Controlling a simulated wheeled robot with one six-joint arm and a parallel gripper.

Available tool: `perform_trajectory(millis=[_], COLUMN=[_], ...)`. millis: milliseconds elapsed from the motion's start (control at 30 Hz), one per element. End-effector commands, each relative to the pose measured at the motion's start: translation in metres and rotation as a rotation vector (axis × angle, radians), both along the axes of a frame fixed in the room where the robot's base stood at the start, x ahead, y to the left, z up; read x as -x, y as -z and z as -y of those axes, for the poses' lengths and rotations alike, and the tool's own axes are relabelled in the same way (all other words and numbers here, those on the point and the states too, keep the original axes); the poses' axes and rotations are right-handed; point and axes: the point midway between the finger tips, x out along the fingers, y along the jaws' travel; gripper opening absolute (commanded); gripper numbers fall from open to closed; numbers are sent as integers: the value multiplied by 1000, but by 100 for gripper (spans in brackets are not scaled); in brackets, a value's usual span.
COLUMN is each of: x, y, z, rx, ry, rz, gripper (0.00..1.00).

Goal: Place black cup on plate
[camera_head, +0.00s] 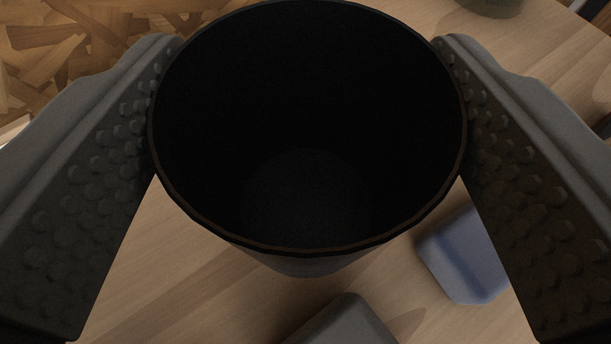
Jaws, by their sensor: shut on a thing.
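The black cup (305,205) fills the upper middle of the view, its open mouth facing me and its inside empty. My gripper (308,100) is shut on it, with one studded finger against each side of the cup. The cup is above the wooden table; I cannot tell whether its base touches the surface. I see no plate in this view; the cup and the fingers hide much of the table.
A blue block-like object (466,258) lies right of the cup, partly behind the right finger. A grey object (342,322) is at the bottom edge. A dark rounded object (492,5) is cut off at the top right. Bare tabletop (190,270) shows lower left.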

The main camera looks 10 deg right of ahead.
Motion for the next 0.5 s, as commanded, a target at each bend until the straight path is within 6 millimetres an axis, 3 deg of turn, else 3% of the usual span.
perform_trajectory(millis=[300, 500], x=[0, 0], y=[34, 36], z=[0, 0], rx=[0, 0], ry=[0, 0], rz=[0, 1], gripper=[34, 34])
